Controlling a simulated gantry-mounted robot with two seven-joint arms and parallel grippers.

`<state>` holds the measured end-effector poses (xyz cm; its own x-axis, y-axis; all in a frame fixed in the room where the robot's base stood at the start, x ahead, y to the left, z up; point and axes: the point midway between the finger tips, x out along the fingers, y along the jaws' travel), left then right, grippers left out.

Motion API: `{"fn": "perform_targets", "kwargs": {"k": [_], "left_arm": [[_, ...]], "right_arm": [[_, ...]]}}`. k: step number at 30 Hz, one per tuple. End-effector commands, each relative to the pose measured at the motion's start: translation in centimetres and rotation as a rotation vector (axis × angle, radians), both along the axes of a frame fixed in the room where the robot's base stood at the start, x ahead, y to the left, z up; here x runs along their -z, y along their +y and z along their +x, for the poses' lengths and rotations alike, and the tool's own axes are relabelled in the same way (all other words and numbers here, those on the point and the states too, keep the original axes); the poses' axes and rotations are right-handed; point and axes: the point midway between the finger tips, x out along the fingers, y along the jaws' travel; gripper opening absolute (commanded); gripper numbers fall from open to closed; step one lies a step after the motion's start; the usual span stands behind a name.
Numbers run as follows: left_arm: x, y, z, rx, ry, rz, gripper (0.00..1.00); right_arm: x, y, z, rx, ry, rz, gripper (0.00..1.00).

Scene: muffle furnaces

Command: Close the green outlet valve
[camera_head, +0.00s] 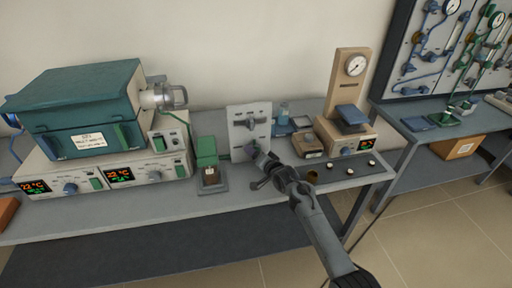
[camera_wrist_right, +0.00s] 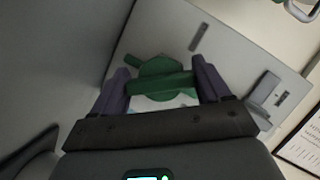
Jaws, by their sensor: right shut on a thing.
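The green outlet valve (camera_wrist_right: 160,66) sits on an upright pale grey panel (camera_wrist_right: 225,50). Its bar handle lies across the space between my right gripper's two purple fingers (camera_wrist_right: 162,84), which are shut on the handle's ends in the wrist view. In the head view my right gripper (camera_head: 254,151) reaches up to the lower part of the same panel (camera_head: 237,112) and hides the valve. A grey valve handle (camera_head: 252,122) shows higher on that panel. My left gripper is not in view.
A green block on a stand (camera_head: 207,157) is left of the panel. A teal furnace (camera_head: 88,88) on control units stands farther left. A balance (camera_head: 347,130) with a gauge post and several small dishes are at right. The bench front (camera_head: 150,212) is clear.

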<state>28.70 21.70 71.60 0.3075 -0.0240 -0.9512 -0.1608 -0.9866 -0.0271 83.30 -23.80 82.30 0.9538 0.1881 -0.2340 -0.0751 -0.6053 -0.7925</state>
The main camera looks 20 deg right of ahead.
Motion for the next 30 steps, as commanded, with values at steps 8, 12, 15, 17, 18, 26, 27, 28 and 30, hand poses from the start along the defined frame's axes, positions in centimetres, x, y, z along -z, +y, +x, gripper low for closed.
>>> {"fn": "perform_targets", "kwargs": {"k": [8, 12, 15, 17, 18, 26, 27, 28, 30], "left_arm": [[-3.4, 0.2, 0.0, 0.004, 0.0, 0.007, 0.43], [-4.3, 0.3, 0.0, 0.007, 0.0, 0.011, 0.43], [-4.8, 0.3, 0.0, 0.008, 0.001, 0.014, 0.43], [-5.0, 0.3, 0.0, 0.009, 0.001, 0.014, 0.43], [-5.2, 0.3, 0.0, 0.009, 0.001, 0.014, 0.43], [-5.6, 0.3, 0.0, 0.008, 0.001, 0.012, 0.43], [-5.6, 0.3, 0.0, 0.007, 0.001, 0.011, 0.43], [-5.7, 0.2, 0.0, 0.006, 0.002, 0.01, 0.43], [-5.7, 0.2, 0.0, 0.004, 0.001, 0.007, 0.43]], "right_arm": [[-0.5, 0.0, 0.0, 0.001, 0.034, -0.264, 0.46], [-0.4, 0.0, 0.0, 0.0, 0.049, -0.394, 0.46], [-0.3, 0.0, 0.0, 0.0, 0.061, -0.488, 0.46], [-0.3, 0.0, 0.0, 0.0, 0.066, -0.543, 0.46], [-0.3, 0.1, 0.0, -0.001, 0.07, -0.578, 0.46], [-0.1, 0.0, 0.0, 0.0, 0.094, -0.77, 0.46], [-0.1, 0.0, 0.0, 0.0, 0.098, -0.792, 0.46], [-0.1, 0.0, 0.0, -0.001, 0.1, -0.809, 0.46], [-0.1, 0.0, 0.1, 0.0, 0.103, -0.842, 0.46]]}}
